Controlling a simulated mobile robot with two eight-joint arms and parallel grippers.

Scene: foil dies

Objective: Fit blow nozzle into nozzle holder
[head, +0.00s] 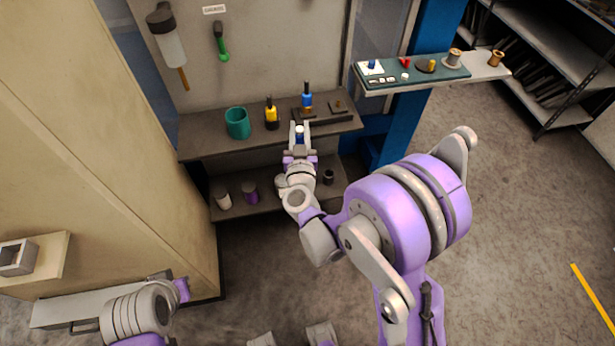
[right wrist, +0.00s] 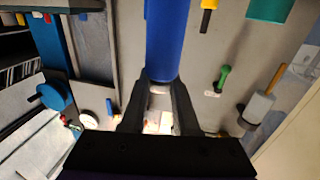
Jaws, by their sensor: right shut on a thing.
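My right gripper (head: 299,136) is in front of the wall shelf, its fingers shut on a blue cylindrical piece (head: 299,132), probably the blow nozzle. In the right wrist view the blue cylinder (right wrist: 166,42) rises from between the fingers (right wrist: 160,95), with a pale part at its lower end. Just beyond, a dark flat block (head: 318,117) lies on the upper shelf, and a small dark plate (head: 338,106) sits to its right. I cannot tell which of these is the nozzle holder. My left gripper (head: 180,287) is low at the left; its fingers are unclear.
The upper shelf (head: 205,145) also holds a teal cup (head: 237,123), a yellow bottle-like piece (head: 271,114) and a blue one (head: 307,97). Jars stand on the lower shelf. A side ledge (head: 490,72) with small parts juts out at right. A tall beige cabinet (head: 110,130) stands at left.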

